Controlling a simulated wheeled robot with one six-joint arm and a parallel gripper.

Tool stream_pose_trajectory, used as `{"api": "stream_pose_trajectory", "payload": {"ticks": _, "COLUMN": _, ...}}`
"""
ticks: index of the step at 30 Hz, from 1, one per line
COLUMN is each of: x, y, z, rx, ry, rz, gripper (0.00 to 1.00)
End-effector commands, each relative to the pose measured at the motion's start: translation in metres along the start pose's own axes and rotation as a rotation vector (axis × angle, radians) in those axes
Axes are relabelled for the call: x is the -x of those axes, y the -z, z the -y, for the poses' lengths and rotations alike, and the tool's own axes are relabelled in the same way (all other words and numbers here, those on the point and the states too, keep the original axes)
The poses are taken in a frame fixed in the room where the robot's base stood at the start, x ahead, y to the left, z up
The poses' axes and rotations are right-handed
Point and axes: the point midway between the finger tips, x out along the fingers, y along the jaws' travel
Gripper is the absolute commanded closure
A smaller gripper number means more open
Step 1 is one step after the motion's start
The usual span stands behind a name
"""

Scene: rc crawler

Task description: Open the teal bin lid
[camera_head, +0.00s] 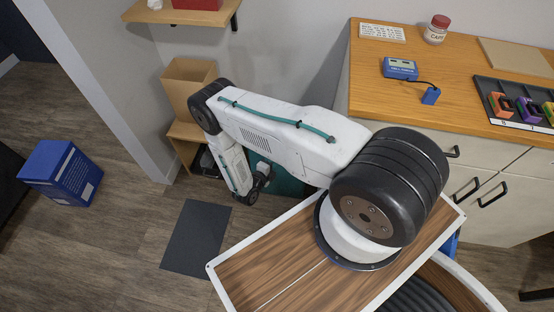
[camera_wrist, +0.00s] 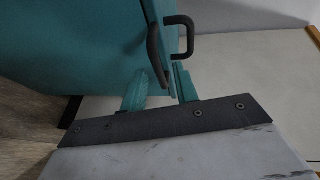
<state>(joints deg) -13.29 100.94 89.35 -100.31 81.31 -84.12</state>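The teal bin (camera_head: 286,183) stands on the floor behind my arm, which hides much of it. In the wrist view its teal surface (camera_wrist: 75,40) fills the upper left, and a dark bent handle (camera_wrist: 184,20) sticks out near its right edge. I cannot tell clearly which panel is the lid, and I see no open gap. My gripper (camera_wrist: 158,88) has its two teal fingers apart, with part of the handle showing between and just beyond them. I cannot tell whether they touch it. In the head view the gripper end (camera_head: 246,196) is low beside the bin, its fingers unclear.
A wooden shelf unit with a cardboard box (camera_head: 187,80) stands left of the bin. A wood-topped cabinet (camera_head: 460,140) stands to the right. A dark mat (camera_head: 196,235) lies on the floor in front, and a blue box (camera_head: 62,172) is further left. Floor between them is clear.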

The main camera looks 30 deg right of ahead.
Motion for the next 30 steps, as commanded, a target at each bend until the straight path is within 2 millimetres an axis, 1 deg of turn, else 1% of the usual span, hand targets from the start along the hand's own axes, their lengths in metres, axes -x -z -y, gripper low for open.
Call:
{"api": "stream_pose_trajectory", "payload": {"ticks": 1, "x": -0.007, "y": 0.0, "z": 0.0, "rx": -0.001, "ry": 0.0, "rz": -0.002, "gripper": 0.7}}
{"api": "stream_pose_trajectory", "payload": {"ticks": 5, "x": -0.016, "y": 0.0, "z": 0.0, "rx": -0.001, "ry": 0.0, "rz": -0.001, "gripper": 0.7}}
{"api": "stream_pose_trajectory", "payload": {"ticks": 13, "x": -0.018, "y": 0.0, "z": 0.0, "rx": -0.001, "ry": 0.0, "rz": 0.0, "gripper": 0.7}}
{"api": "stream_pose_trajectory", "payload": {"ticks": 14, "x": -0.018, "y": 0.0, "z": 0.001, "rx": -0.001, "ry": 0.0, "rz": 0.0, "gripper": 0.73}}
{"api": "stream_pose_trajectory", "payload": {"ticks": 15, "x": -0.018, "y": 0.0, "z": 0.001, "rx": -0.001, "ry": 0.0, "rz": 0.0, "gripper": 0.84}}
{"api": "stream_pose_trajectory", "payload": {"ticks": 17, "x": -0.018, "y": 0.0, "z": 0.0, "rx": -0.001, "ry": -0.001, "rz": 0.001, "gripper": 1.0}}
{"api": "stream_pose_trajectory", "payload": {"ticks": 26, "x": -0.016, "y": -0.001, "z": -0.001, "rx": 0.002, "ry": -0.006, "rz": 0.004, "gripper": 1.0}}
{"api": "stream_pose_trajectory", "payload": {"ticks": 30, "x": -0.01, "y": -0.004, "z": 0.002, "rx": 0.01, "ry": -0.02, "rz": 0.013, "gripper": 1.0}}
